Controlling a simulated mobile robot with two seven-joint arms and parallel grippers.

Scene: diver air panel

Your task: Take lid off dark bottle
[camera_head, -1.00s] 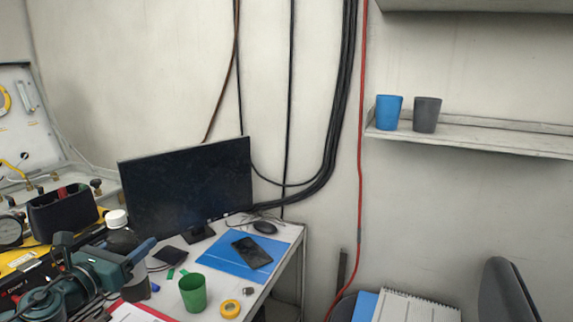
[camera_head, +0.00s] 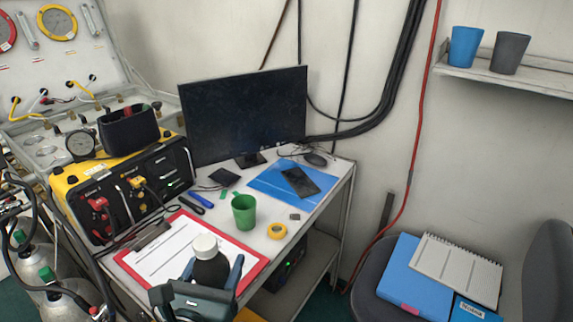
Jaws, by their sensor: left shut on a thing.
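The dark bottle (camera_head: 210,270) stands upright in the lower middle of the head view, in front of the red clipboard. Its white lid (camera_head: 205,246) is on top of it. My left gripper (camera_head: 208,284) is shut on the dark bottle, with a finger on either side of its body below the lid. The bottle's lower part is hidden behind the gripper. My right gripper is not in view.
A red clipboard (camera_head: 262,266) with paper lies on the desk. A green cup (camera_head: 244,212), yellow tape roll (camera_head: 277,231), blue folder (camera_head: 262,183) with a phone, and monitor (camera_head: 245,115) are behind. A yellow-black panel box (camera_head: 118,190) stands left.

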